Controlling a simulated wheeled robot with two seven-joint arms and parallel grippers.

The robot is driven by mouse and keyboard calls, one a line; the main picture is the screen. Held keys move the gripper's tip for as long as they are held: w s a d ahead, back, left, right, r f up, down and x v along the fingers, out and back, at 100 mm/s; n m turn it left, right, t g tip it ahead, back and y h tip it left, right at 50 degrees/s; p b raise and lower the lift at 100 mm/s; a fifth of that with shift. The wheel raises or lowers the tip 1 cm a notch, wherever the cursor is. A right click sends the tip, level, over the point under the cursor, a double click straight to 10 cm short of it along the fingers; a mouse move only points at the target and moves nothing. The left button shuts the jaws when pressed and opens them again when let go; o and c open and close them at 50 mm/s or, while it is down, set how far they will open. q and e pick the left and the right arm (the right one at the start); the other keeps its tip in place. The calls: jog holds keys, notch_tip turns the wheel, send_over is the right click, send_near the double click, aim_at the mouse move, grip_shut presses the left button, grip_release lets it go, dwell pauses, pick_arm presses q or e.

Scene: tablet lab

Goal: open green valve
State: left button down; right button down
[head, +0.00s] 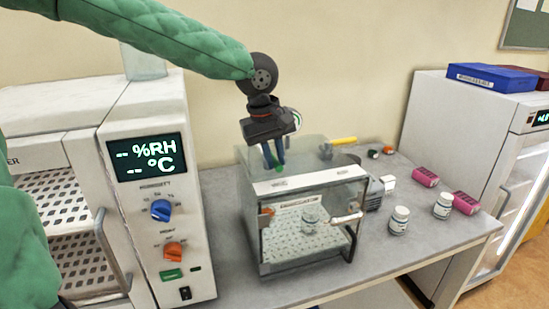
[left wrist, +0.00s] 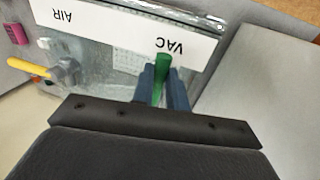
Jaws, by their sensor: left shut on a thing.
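The green valve handle (left wrist: 161,72) stands on top of a clear chamber (head: 262,236), beside the printed word VAC. My left gripper (head: 273,160) reaches down over the back of the chamber lid. Its two blue fingers (left wrist: 163,90) are shut on the green handle, one on each side. In the head view the handle is mostly hidden by the fingers. A yellow valve handle (head: 341,141) is on the other side of the lid; in the left wrist view it (left wrist: 28,65) lies near the word AIR. My right gripper is not in view.
A white humidity oven (head: 150,225) stands close on the left. White jars (head: 399,221), pink boxes (head: 425,177) and a white cabinet (head: 440,120) are on the right. A small jar (head: 310,220) is inside the chamber. The grey bench (head: 400,256) has free room at its front right.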

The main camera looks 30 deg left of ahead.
pick_arm(q)
jog(key=shift+r, duration=0.1)
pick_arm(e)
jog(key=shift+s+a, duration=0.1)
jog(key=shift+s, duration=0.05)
pick_arm(q)
jog(key=shift+w, duration=0.1)
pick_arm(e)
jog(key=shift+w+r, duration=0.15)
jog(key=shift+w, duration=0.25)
pick_arm(q)
jog(key=c, duration=1.4)
grip_release()
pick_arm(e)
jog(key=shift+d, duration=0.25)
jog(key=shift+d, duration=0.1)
